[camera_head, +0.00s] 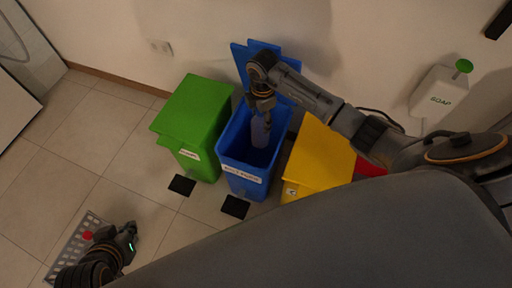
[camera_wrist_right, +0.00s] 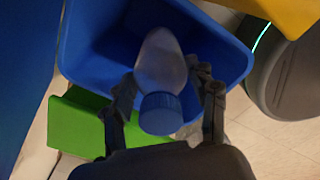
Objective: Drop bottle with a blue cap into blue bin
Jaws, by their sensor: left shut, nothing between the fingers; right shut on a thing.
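The blue bin (camera_head: 243,178) stands in the middle of the head view with its blue lid (camera_head: 240,58) raised behind it. A translucent bottle (camera_head: 261,130) hangs from my right gripper (camera_head: 260,102), inside the bin's opening in that view. In the right wrist view the bottle (camera_wrist_right: 160,62) shows its blue cap (camera_wrist_right: 160,113) between the fingers of my right gripper (camera_wrist_right: 165,98), with the blue bin (camera_wrist_right: 90,42) beyond it. My right gripper is shut on the bottle. My left gripper (camera_head: 127,232) is shut and empty at the lower left, far from the bin.
A green bin (camera_head: 200,110) with its lid closed stands left of the blue bin. A yellow bin (camera_head: 318,160) stands to its right, with something red (camera_head: 371,168) beyond. A soap dispenser (camera_head: 439,95) is on the wall. A drain grate (camera_head: 72,245) lies near my left gripper.

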